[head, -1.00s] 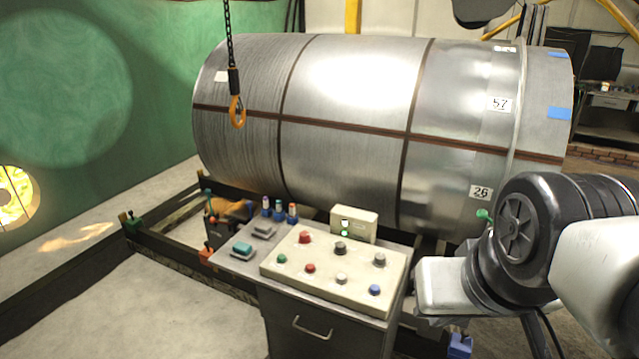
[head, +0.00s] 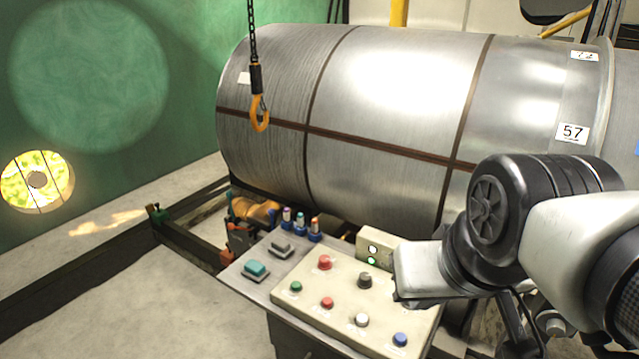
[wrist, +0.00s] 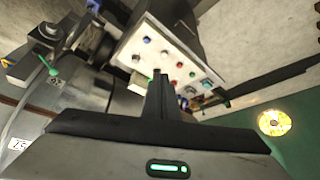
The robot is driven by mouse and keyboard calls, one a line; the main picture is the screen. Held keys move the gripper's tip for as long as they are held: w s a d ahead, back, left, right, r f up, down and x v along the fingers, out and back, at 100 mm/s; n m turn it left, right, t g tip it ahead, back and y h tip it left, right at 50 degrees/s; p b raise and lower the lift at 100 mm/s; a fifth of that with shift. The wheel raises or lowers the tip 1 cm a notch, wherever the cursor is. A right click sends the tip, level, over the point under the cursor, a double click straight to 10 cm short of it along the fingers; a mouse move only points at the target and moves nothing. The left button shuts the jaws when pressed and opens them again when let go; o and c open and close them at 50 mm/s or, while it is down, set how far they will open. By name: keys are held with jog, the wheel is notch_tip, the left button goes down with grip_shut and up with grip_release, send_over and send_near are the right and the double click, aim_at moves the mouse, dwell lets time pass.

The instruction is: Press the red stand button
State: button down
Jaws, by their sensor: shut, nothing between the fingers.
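The control panel (head: 300,318) is a cream sloped box on a grey stand. It carries two red buttons: a larger one (head: 325,263) at the back left and a smaller one (head: 327,302) nearer the front. Their labels are too small to read. Green, dark, white and blue buttons share the panel. In the wrist view the panel (wrist: 152,60) appears turned around, beyond my gripper (wrist: 158,76), whose fingers are shut and empty. In the head view my pale wrist block overlaps the panel's right side, right of both red buttons; the fingertips are not clear there. Contact with a button is not visible.
A teal-topped switch (head: 256,268) and a grey one (head: 281,246) sit left of the panel. A small box with green lights (head: 374,249) stands behind it. A large metal coil (head: 390,110) fills the back. An orange hook (head: 260,113) hangs on a chain.

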jog(key=w+f+n+h+b, duration=0.2)
jog(key=w+f+n, duration=0.25)
jog(key=w, duration=0.35)
jog(key=w+f+n+h+b, duration=0.1)
jog(key=w+f+n+h, duration=0.1)
jog(key=w+f+n, duration=0.35)
jog(key=w+a+f+n+t+b, duration=0.2)
jog(key=w+a+f+n, duration=0.9)
jog(key=w, duration=0.3)
jog(key=shift+w+a+f+t, duration=0.15)
jog(key=shift+a+f+t, duration=0.2)
jog(key=shift+a, duration=0.2)
jog(key=shift+f, duration=0.15)
jog(key=b, duration=0.7)
send_over(325, 304)
notch_tip(325, 304, down, 8)
jog(key=shift+r, duration=0.1)
jog(key=shift+f, duration=0.4)
jog(key=shift+f+b, duration=0.1)
jog(key=shift+b, duration=0.3)
